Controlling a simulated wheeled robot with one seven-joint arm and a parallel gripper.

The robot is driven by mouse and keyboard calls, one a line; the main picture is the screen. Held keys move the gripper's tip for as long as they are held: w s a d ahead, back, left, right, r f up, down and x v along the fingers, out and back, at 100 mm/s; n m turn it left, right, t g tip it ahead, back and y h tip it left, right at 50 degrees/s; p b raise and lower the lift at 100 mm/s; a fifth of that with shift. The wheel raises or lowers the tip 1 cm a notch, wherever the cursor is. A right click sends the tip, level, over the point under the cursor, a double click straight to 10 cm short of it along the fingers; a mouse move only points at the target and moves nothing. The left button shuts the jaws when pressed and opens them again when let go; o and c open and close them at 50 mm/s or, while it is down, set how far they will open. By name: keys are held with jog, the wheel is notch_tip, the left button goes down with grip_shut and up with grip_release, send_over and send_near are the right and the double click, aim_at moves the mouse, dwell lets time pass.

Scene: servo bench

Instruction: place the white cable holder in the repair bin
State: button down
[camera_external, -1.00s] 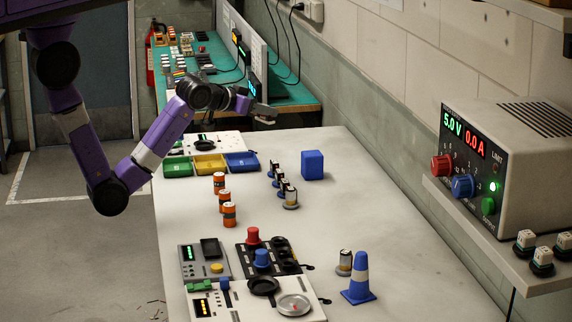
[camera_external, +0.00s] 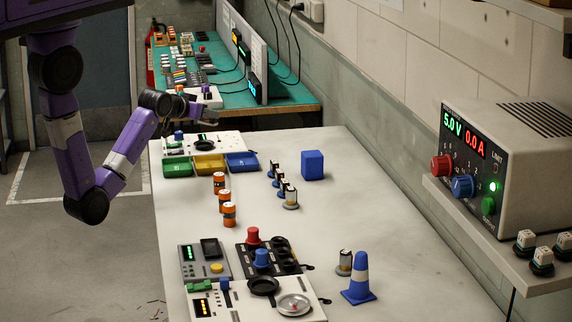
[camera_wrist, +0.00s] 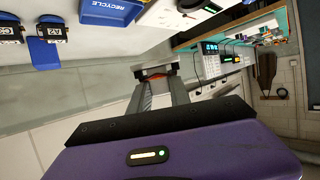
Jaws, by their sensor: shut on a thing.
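My gripper (camera_external: 208,116) is over the far end of the white bench, above the white panel (camera_external: 228,145) behind the bins. In the wrist view its two fingers (camera_wrist: 157,76) close on a small dark and orange-edged thing (camera_wrist: 154,71) at the tips. I cannot make out whether this is the white cable holder. Three open bins stand side by side at the far left of the bench: green (camera_external: 177,169), yellow (camera_external: 209,167) and blue (camera_external: 242,162). The blue bin (camera_wrist: 110,10) reads RECYCLE in the wrist view. The other bins' labels are not readable.
Orange cylinders (camera_external: 219,183) and a row of small black-and-white items (camera_external: 279,180) stand nearer than the bins. A blue block (camera_external: 313,165) is to their right. Control panels and a blue cone (camera_external: 360,280) are at the front. The bench's right side is largely clear.

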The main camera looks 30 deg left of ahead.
notch_tip(320, 180, down, 14)
jog(key=shift+r, duration=0.25)
dwell(0.3)
jog(key=shift+f+b, duration=0.15)
jog(key=shift+b, duration=0.15)
jog(key=c, duration=1.5)
grip_release()
jog(key=shift+s+r, duration=0.1)
jog(key=shift+r, duration=0.1)
jog(key=v, duration=1.1)
jog(key=shift+s+r, duration=0.2)
jog(key=shift+s, duration=0.15)
